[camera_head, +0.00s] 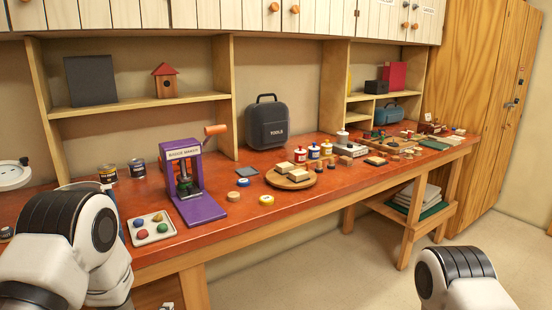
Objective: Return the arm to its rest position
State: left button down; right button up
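My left arm (75,245) comes in at the lower left, a white link with a black ribbed cap. It overlaps the left end of the red-brown workbench (330,205) in the picture. My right arm (462,280) shows as a white link with a black cap at the bottom right, in front of the floor and apart from the bench. Neither gripper can be made out; both lie below the frame or behind the arm links. I cannot see whether either holds anything.
A purple badge maker (190,190) stands on the bench near my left arm. Beside it is a pale tray (164,233) with coloured balls. A round wooden board (305,184) and a dark tool case (268,125) stand further right. Open floor (330,275) lies between the arms.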

pick_arm(q)
jog(key=s+f+n+g+p, duration=0.1)
jog(key=s+f+n+g, duration=0.35)
jog(key=s+f, duration=0.95)
jog(key=s+d+f+n+g+h, duration=0.1)
jog(key=s+n+g, duration=0.7)
jog(key=s, duration=1.4)
jog(key=d+f+n, duration=0.1)
jog(key=n, duration=0.3)
jog(key=shift+s+n+h, duration=0.35)
jog(key=shift+s+h, duration=0.05)
